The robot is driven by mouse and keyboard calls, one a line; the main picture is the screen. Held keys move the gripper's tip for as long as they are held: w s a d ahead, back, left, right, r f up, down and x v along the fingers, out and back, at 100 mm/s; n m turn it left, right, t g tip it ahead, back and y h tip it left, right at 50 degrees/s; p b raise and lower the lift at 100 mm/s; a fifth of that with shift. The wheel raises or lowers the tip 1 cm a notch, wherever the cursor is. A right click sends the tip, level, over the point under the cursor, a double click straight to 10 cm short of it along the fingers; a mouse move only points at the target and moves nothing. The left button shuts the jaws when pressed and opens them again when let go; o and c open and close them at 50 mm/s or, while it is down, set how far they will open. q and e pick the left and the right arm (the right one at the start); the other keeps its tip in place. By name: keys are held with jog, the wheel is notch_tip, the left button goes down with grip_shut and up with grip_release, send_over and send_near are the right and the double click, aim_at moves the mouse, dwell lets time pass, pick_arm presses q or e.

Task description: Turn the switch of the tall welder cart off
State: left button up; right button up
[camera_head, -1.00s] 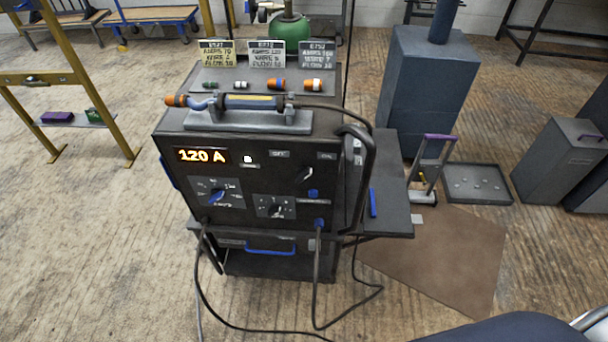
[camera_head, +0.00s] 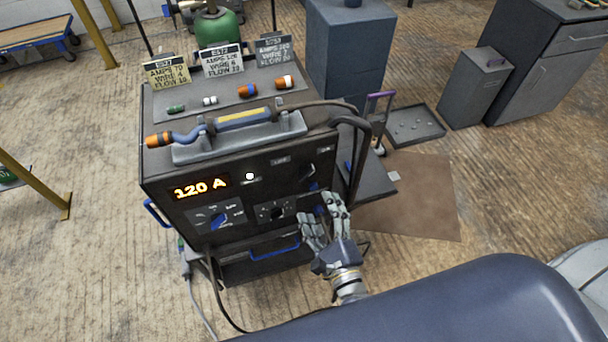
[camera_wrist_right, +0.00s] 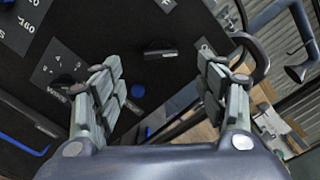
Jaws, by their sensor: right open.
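The tall welder cart (camera_head: 165,175) is a dark box with a lit "120 A" display. Its switch (camera_head: 307,171) is a small knob at the upper right of the front panel, below the OFF and ON labels. In the right wrist view the switch (camera_wrist_right: 160,50) is a black bar, and its end points toward the small label at right. My right gripper (camera_head: 320,206) is open and empty, just below and in front of the switch. In the wrist view its fingers (camera_wrist_right: 158,62) stand either side of the switch, apparently short of it. My left gripper is not in view.
A dark handle bar (camera_head: 362,150) and hose curve along the cart's right side, close to my right gripper. A torch (camera_head: 240,120) and sample cards (camera_head: 222,60) sit on top. Cables hang below the panel. A brown mat (camera_head: 420,200) lies on the floor at right.

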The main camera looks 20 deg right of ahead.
aim_at(306, 177)
jog(key=w+p, duration=0.2)
jog(key=w, duration=0.6)
jog(key=shift+w+a, duration=0.15)
jog(key=shift+w, duration=0.9)
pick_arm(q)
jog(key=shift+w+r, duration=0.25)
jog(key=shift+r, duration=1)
pick_arm(e)
jog(key=c, duration=1)
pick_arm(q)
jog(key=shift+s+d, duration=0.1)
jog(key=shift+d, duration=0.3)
pick_arm(e)
jog(key=shift+c, duration=0.2)
